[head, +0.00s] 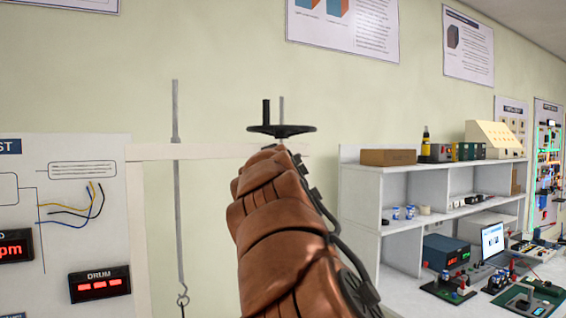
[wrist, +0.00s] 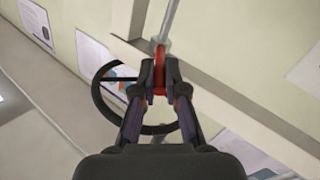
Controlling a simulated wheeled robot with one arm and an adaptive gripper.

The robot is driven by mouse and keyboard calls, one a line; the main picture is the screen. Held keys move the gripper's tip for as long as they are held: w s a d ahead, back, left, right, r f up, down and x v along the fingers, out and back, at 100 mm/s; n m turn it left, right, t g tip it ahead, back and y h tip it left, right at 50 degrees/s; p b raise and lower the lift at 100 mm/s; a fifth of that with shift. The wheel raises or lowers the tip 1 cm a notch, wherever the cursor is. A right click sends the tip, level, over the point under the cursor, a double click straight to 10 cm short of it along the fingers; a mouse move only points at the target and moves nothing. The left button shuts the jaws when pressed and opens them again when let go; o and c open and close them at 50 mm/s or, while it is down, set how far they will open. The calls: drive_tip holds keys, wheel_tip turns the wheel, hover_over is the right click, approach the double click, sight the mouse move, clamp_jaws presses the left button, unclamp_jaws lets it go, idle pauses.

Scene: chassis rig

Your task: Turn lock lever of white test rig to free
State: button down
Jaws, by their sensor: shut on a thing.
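The white test rig shows in the head view as an upright post and crossbeam (head: 205,151) beside a panel. A black handwheel (head: 300,130) with an upright handle sits above the beam; it also shows in the wrist view (wrist: 104,112), partly behind my fingers. In the wrist view, a red lever (wrist: 159,55), apparently the lock lever, lies at a grey metal rod. In the head view my copper-coloured arm hides the gripper and the lever.
A thin grey rod (head: 177,120) with a hook hangs left of my arm. The left panel (head: 90,215) bears red displays and wires. A white shelf unit (head: 360,200) with boxes and a bench with electronics and a laptop (head: 493,240) stand at right. Posters hang on the wall.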

drive_tip(key=shift+f, duration=0.1)
drive_tip(key=c, duration=1.4)
unclamp_jaws()
drive_tip(key=shift+s+a, duration=0.1)
drive_tip(key=shift+s, duration=0.05)
drive_tip(key=shift+o, duration=1)
drive_tip(key=s+a, duration=0.1)
drive_tip(key=s, duration=1.1)
drive_tip(key=shift+d, duration=0.1)
